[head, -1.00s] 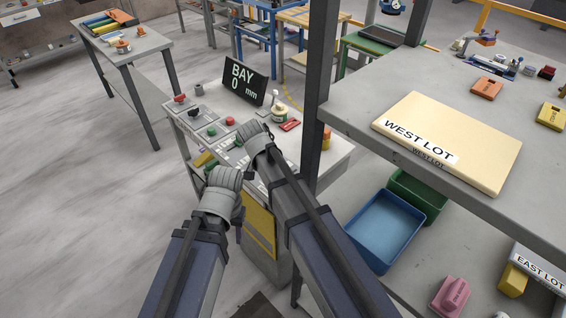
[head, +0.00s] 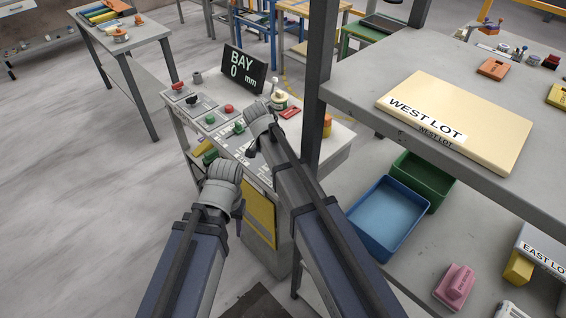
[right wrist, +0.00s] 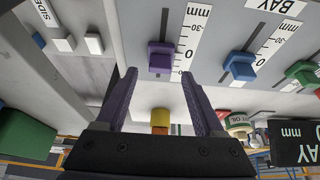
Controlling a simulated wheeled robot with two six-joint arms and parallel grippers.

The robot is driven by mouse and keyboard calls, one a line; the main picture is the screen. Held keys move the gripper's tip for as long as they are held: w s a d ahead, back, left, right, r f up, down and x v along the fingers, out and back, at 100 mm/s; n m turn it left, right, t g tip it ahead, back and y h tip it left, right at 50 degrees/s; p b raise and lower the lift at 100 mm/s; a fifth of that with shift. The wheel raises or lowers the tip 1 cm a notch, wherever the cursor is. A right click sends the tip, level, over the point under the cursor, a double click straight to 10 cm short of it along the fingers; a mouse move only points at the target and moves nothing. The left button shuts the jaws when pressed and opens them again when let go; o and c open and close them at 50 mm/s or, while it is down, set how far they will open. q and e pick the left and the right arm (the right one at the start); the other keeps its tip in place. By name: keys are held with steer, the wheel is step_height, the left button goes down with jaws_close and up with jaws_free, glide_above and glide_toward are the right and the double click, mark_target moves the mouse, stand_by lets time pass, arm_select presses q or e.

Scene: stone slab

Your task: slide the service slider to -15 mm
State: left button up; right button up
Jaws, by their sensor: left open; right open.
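A sloped console (head: 335,160) carries sliders and a sign reading BAY 0 mm (head: 243,70). In the right wrist view, a purple slider knob (right wrist: 161,56) sits in a slot beside a mm scale, near its 0 mark. A blue knob (right wrist: 240,66) and a green knob (right wrist: 303,72) stand to its right. No label reading service is legible. My right gripper (right wrist: 158,76) is open, its two purple fingers pointing at the purple knob, tips just short of it on either side. My left gripper (head: 238,212) is open, mostly hidden by its wrist, at the console's front left.
A grey table (head: 350,82) with a WEST LOT box (head: 480,135) stands close on the right. Blue (head: 378,222) and green (head: 425,172) bins lie below it. A dark post (head: 318,110) rises beside the console.

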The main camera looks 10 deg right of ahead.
steer(key=shift+b+x, duration=0.9)
steer(key=shift+x, duration=0.55)
arm_select(q)
step_height(320, 180, down, 3)
steer(key=shift+r, duration=0.15)
arm_select(e)
jaws_close()
